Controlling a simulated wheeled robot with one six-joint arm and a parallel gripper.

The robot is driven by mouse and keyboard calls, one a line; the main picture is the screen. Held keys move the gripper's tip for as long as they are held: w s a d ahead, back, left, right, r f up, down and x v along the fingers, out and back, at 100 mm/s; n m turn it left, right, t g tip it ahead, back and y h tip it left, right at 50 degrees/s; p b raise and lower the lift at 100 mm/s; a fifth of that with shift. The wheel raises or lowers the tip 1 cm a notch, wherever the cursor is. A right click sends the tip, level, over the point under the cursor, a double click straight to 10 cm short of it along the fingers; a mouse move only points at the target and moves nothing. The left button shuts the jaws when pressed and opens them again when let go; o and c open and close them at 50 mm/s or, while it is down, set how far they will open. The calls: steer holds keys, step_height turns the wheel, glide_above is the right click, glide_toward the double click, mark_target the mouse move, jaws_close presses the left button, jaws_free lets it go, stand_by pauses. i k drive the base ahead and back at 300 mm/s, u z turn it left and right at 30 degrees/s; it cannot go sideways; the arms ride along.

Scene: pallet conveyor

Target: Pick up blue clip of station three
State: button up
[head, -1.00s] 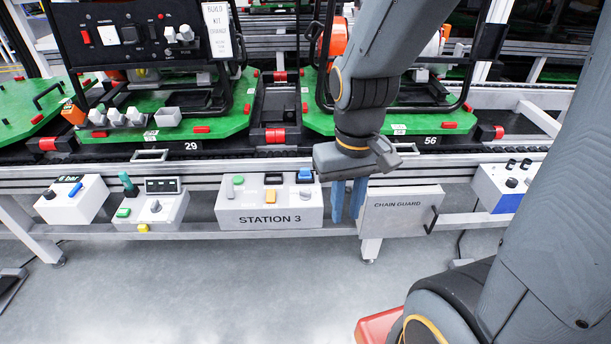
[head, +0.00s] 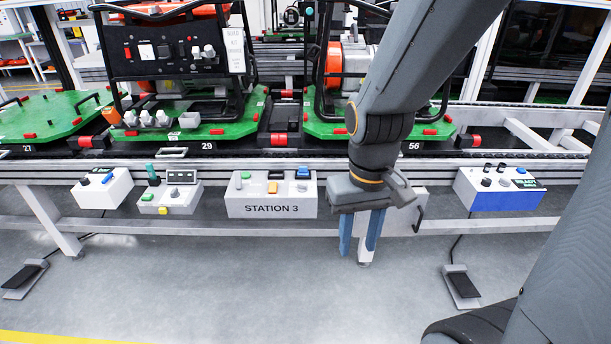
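The station three box (head: 270,209) is white, labelled "STATION 3", and fixed along the front of the conveyor in the head view. A small blue piece (head: 303,173), which looks like the blue clip, sits at the right end of its top. An orange block, a green button and other small parts share that top. My gripper (head: 358,248) hangs to the right of the box, apart from it, with its two blue fingers pointing down. The fingertips are lower in the picture than the blue piece.
Other control boxes stand left (head: 102,189) and right (head: 498,188) along the rail. The chain guard (head: 418,209) is mostly hidden behind my gripper. Green pallets (head: 232,127) carrying framed machines sit on the conveyor behind. Foot pedals (head: 461,287) lie on the floor; the front floor is clear.

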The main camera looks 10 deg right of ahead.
mark_target(303, 171)
steer(key=z, duration=0.25)
steer(key=i, duration=1.1)
steer(key=z, duration=0.1)
